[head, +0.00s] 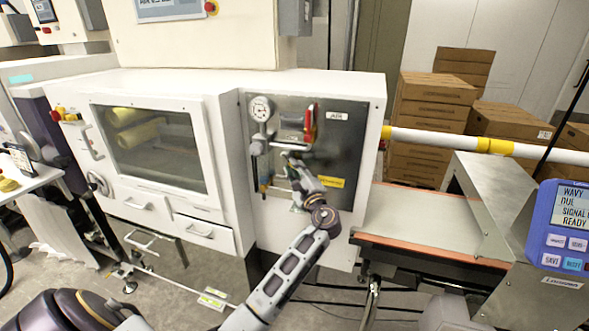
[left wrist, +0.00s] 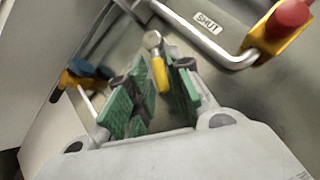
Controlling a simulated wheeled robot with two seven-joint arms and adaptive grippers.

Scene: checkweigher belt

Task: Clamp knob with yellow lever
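My left gripper (head: 288,160) is in front of the grey metal panel (head: 350,150) of the white machine. In the left wrist view its green-padded fingers are open. The yellow lever (left wrist: 160,75) with its round metal end shows between the two fingers, with gaps visible at both sides; I cannot tell how deep it sits between them. In the head view the gripper and wrist hide this lever. My right gripper is not in view.
A red handle (head: 310,122) is on the panel at upper right of the gripper; a red knob on a yellow base (left wrist: 292,18) shows near a SHUT label (left wrist: 209,22). A gauge (head: 261,108) is at left. A conveyor belt (head: 415,218) extends right.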

